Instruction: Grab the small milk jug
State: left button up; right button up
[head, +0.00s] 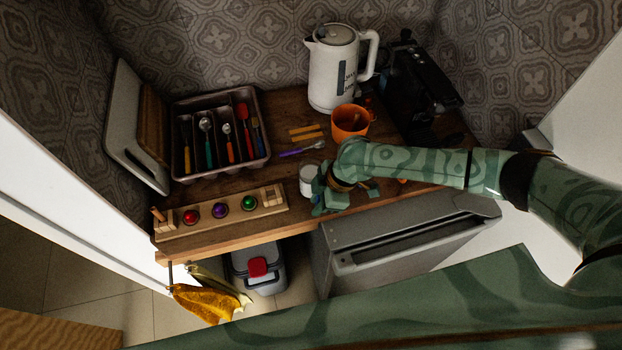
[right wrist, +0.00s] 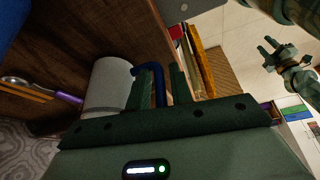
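The small milk jug (head: 308,178) is white and stands near the front edge of the wooden counter. In the right wrist view the jug (right wrist: 108,86) shows its white side and a dark blue handle. My right gripper (head: 322,200) is at the jug's near right side. In its wrist view the two fingers of this gripper (right wrist: 163,82) are apart, with the handle between them and a gap visible. The gripper hides part of the jug in the head view. My left gripper (right wrist: 268,54) shows small in the right wrist view, away from the counter, its fingers apart.
An orange mug (head: 350,121) and a white kettle (head: 333,72) stand behind the jug. A purple-handled spoon (head: 298,151) lies behind it. A wooden rack (head: 268,197) with coloured balls is to its left, below a cutlery tray (head: 264,150). A black machine (head: 420,78) stands at the back right.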

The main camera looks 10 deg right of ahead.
jog(key=shift+c, duration=0.3)
grip_shut()
jog(key=shift+r, duration=0.1)
